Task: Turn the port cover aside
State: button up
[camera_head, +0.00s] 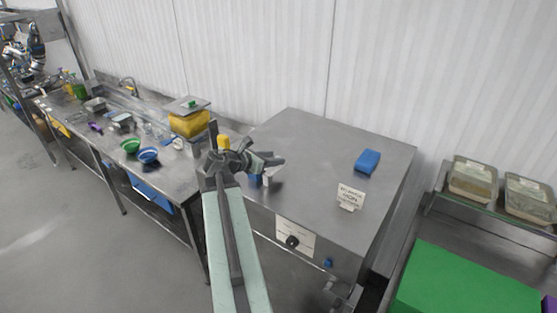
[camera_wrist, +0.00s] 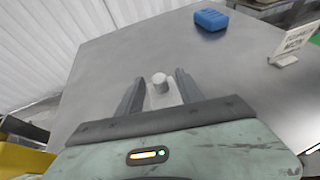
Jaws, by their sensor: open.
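The port cover appears to be a small pale grey plate with a round upright knob (camera_wrist: 160,82), on the steel top of the boxy machine (camera_wrist: 232,70). In the wrist view my gripper (camera_wrist: 161,78) is open, with one dark finger on each side of the knob. I see a gap on both sides, so it does not look gripped. In the head view my gripper (camera_head: 275,161) is over the left part of the machine top (camera_head: 325,145). The arm and fingers hide most of the cover there, and any opening under it is hidden.
A blue block (camera_head: 367,161) and a small white sign (camera_head: 350,196) stand on the machine top. A dial panel (camera_head: 294,237) is on its front. A yellow container (camera_head: 190,123) and bowls stand on the left bench. Lidded trays (camera_head: 473,180) and a green box (camera_head: 465,283) are at right.

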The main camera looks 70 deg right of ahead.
jog(key=shift+b+x, duration=0.35)
jog(key=shift+x, duration=1.15)
jog(key=shift+c, duration=0.2)
grip_shut()
